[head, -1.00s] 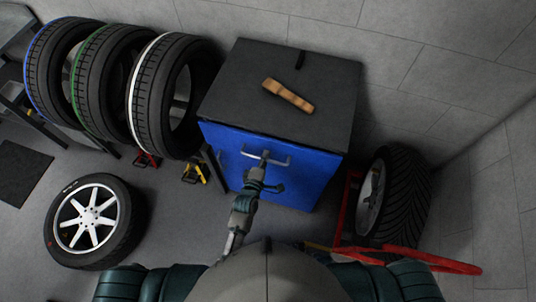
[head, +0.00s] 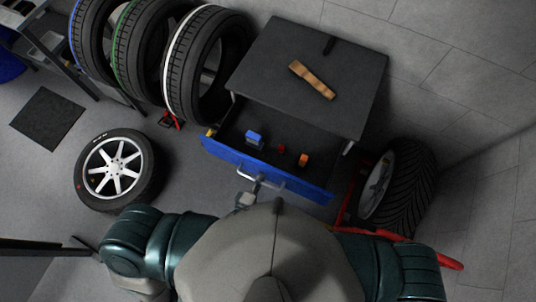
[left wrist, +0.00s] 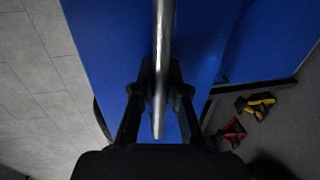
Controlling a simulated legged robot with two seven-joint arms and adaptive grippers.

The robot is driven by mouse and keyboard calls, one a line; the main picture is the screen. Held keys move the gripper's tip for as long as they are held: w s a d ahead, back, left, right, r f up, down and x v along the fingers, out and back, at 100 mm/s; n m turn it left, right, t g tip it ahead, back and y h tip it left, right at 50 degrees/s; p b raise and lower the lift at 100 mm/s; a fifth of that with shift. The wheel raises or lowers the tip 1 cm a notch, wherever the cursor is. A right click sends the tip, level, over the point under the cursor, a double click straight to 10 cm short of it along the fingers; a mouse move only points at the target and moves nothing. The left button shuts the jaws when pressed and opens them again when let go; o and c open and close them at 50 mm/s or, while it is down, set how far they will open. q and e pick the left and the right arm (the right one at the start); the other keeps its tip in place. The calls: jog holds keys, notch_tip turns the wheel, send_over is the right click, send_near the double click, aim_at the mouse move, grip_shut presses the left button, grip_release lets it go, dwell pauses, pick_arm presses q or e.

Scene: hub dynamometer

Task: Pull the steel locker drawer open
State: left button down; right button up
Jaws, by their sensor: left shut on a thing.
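The steel locker (head: 270,65) has a dark top and stands behind my body in the head view's upper middle. Its blue-fronted drawer (head: 225,155) is pulled well out, with its dark inside showing. My left gripper (head: 254,188) is shut on the metal drawer handle (head: 290,186). In the left wrist view the gripper (left wrist: 160,88) has a finger on each side of the handle bar (left wrist: 162,35), against the blue front (left wrist: 105,40). My right gripper is not in view.
A blue item (head: 255,138), a small red item (head: 281,148) and an orange item (head: 304,160) lie in the drawer. A brown tool (head: 312,79) lies on top. Tyres (head: 200,70) stand left. A wheel (head: 392,190) on a red frame (head: 349,200) is close right.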

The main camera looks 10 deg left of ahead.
pick_arm(q)
jog(key=shift+a+f+p+v, duration=0.15)
jog(key=shift+v, duration=0.9)
jog(key=shift+a+f+p+v, duration=0.15)
jog(key=shift+v, duration=0.85)
jog(key=c, duration=1.2)
grip_release()
jog(key=shift+a+f, duration=0.1)
jog(key=shift+s, duration=0.1)
